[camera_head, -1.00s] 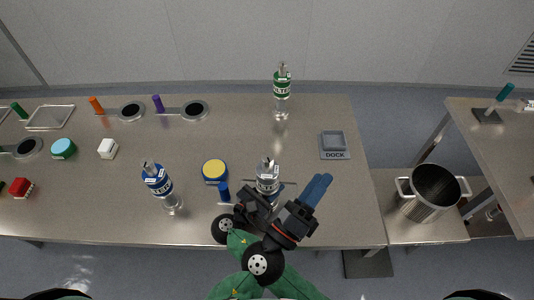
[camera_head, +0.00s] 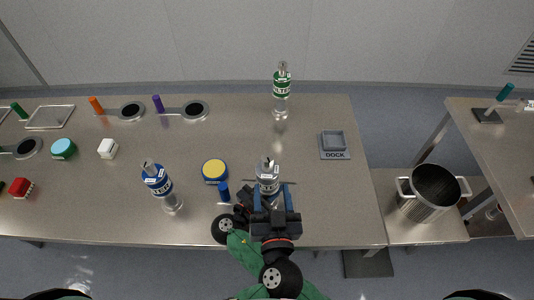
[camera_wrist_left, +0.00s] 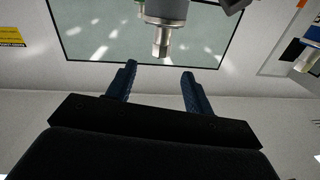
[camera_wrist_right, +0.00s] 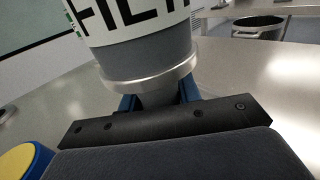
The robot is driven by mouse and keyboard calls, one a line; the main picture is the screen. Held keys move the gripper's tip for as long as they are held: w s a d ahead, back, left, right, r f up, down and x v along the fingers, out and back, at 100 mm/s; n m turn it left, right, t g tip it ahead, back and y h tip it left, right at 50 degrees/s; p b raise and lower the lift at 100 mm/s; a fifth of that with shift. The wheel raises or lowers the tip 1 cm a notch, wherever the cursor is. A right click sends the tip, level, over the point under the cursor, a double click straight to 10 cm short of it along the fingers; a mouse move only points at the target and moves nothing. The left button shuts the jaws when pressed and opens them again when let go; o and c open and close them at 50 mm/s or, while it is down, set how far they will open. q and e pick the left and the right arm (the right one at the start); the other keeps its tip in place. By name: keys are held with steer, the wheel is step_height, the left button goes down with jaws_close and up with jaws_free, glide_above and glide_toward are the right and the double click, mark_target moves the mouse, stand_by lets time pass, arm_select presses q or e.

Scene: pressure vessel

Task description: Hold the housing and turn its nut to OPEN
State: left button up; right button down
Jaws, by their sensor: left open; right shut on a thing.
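The grey housing (camera_head: 267,184) with a white label stands near the table's front edge, its metal nut (camera_head: 266,161) on top. In the right wrist view the housing (camera_wrist_right: 150,50) looms large, with part of its lettering cut off. My right gripper (camera_wrist_right: 160,98) is shut on its narrower lower part, below a metal ring. My left gripper (camera_head: 273,190) is open, its two blue fingers apart and pointing toward the housing. In the left wrist view the nut (camera_wrist_left: 161,42) appears inverted, beyond the tips and roughly between the fingers. I cannot read any OPEN mark.
A blue-labelled housing (camera_head: 158,182) stands to the left and a green-labelled one (camera_head: 282,88) at the back. A yellow-topped blue container (camera_head: 214,170) is close by on the left. The DOCK block (camera_head: 333,142) sits to the right, with bare table around it.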

mark_target(264, 155)
arm_select(q)
steer(key=shift+w+a+n, duration=0.1)
steer(key=shift+n, duration=0.6)
steer(key=shift+w+a, duration=0.15)
steer(key=shift+w, duration=1.8)
steer(key=shift+w+a, duration=0.2)
steer(key=shift+w, duration=1.8)
steer(key=shift+w+a, duration=0.15)
steer(key=shift+w, duration=1.8)
steer(key=c, duration=1)
steer(key=shift+n+y, duration=0.7)
steer(key=shift+y, duration=0.2)
steer(key=shift+s+a+n+g+y, duration=0.15)
steer(key=shift+n+g+y, duration=0.55)
steer(key=shift+y, duration=0.55)
steer(key=shift+w+a+n+g+y, duration=0.15)
steer(key=shift+n+g+y, duration=0.25)
steer(key=shift+n+y, duration=0.7)
steer(key=shift+s, duration=0.15)
